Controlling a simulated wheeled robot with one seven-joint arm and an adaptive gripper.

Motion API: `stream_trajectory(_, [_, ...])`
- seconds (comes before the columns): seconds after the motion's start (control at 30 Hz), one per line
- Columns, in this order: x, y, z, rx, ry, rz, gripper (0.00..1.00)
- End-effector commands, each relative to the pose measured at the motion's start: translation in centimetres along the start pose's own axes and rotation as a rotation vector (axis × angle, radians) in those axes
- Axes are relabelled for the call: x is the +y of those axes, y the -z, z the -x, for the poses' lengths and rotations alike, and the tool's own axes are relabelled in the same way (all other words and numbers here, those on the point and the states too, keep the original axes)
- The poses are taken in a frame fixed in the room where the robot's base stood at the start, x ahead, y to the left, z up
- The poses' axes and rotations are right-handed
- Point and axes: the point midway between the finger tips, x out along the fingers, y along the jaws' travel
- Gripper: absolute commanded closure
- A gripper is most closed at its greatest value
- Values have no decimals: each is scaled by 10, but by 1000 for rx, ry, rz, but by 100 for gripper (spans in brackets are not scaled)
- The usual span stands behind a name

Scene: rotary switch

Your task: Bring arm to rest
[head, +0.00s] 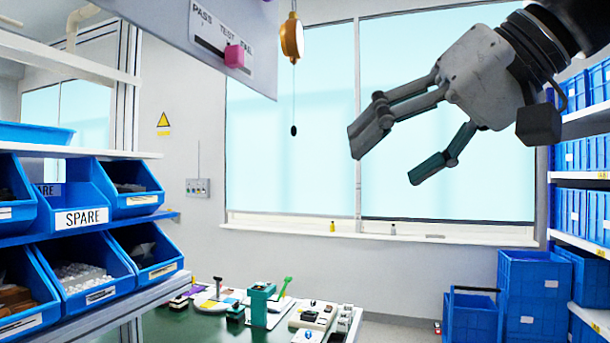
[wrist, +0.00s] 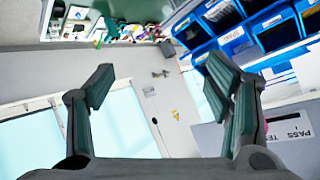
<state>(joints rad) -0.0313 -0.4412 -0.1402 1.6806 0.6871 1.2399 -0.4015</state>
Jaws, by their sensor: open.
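My gripper (head: 405,160) is in the upper right of the head view, raised in front of the window and well above the workbench. Its two fingers are spread apart with nothing between them. In the wrist view my gripper (wrist: 168,95) also shows open and empty, with the fingers at left and right. The arm comes in from the top right corner of the head view. A grey panel (head: 205,60) marked PASS, TEST and a partly legible third word hangs at the top of the head view. It carries a pink slider knob (head: 234,56).
A green workbench (head: 190,325) with several small devices stands low in the middle. Blue bins (head: 85,225) on shelves fill the left, and blue crates (head: 535,295) stand at the right. A yellow pulley (head: 292,38) hangs on a cord. The air around my gripper looks clear.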

Motion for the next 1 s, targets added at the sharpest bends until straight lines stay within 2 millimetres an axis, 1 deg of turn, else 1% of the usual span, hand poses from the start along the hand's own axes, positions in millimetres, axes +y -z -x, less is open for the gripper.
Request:
stream_trajectory(0.03, [11,-28,-7,-47,-49,-35,28])
stream_trajectory(0.07, [20,-45,-12,-75,-82,-56,28])
stream_trajectory(0.1, [30,-68,-18,-111,-127,-80,28])
stream_trajectory(0.17, [46,-104,-26,-165,-194,-111,28])
stream_trajectory(0.2, [56,-129,-29,-200,-240,-127,28])
stream_trajectory(0.27, [71,-166,-33,-250,-309,-146,28])
stream_trajectory(0.3, [80,-190,-35,-282,-354,-153,28])
stream_trajectory(0.37, [93,-224,-36,-325,-417,-160,28])
stream_trajectory(0.4, [101,-244,-36,-351,-457,-161,28])
stream_trajectory(0.5, [116,-286,-34,-401,-535,-158,28])
stream_trajectory(0.6, [126,-313,-32,-432,-585,-151,28])
stream_trajectory(0.7, [131,-326,-31,-448,-609,-146,28])
stream_trajectory(1.0, [132,-327,-31,-449,-611,-145,28])
